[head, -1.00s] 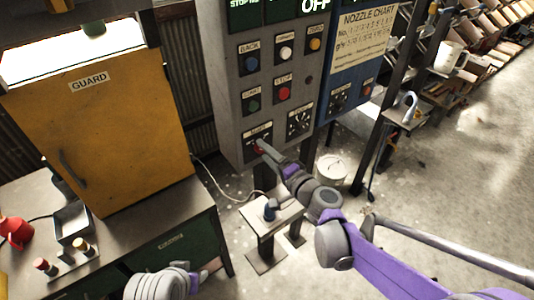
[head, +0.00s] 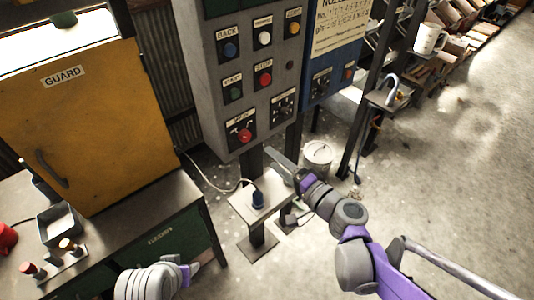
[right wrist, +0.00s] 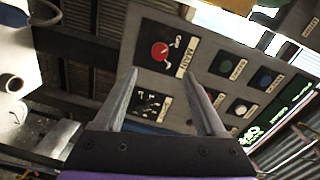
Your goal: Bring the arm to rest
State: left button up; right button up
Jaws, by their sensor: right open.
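My right gripper (head: 270,154) is in front of and below the grey control panel (head: 208,95), apart from it. In the right wrist view its two fingers (right wrist: 162,80) are spread with nothing between them. The red main switch knob (head: 245,136) sits low on the panel, above and left of the fingertips in the head view. The knob also shows in the right wrist view (right wrist: 160,51), beyond the fingers. My left arm (head: 150,282) shows at the bottom of the head view; its fingers cannot be made out.
A small stand (head: 240,212) with a blue plug is below the panel, and a white bucket (head: 318,155) is behind my right arm. A yellow guard cabinet (head: 75,130) stands on the bench at left. The floor (head: 455,170) at right is open.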

jog(key=shift+s+d, duration=0.1)
jog(key=shift+s, duration=0.05)
dwell(0.4)
jog(key=s+a+f+n+g+h, duration=0.1)
jog(key=s+f+n+g, duration=0.3)
jog(key=s, duration=0.2)
jog(key=s+d+f+n+g+h, duration=0.4)
jog(key=s+d+f+h, duration=0.4)
jog(key=s+d, duration=0.4)
jog(key=shift+s+f+g+h, duration=0.25)
jog(key=shift+s+h, duration=0.35)
jog(key=shift+s, duration=0.3)
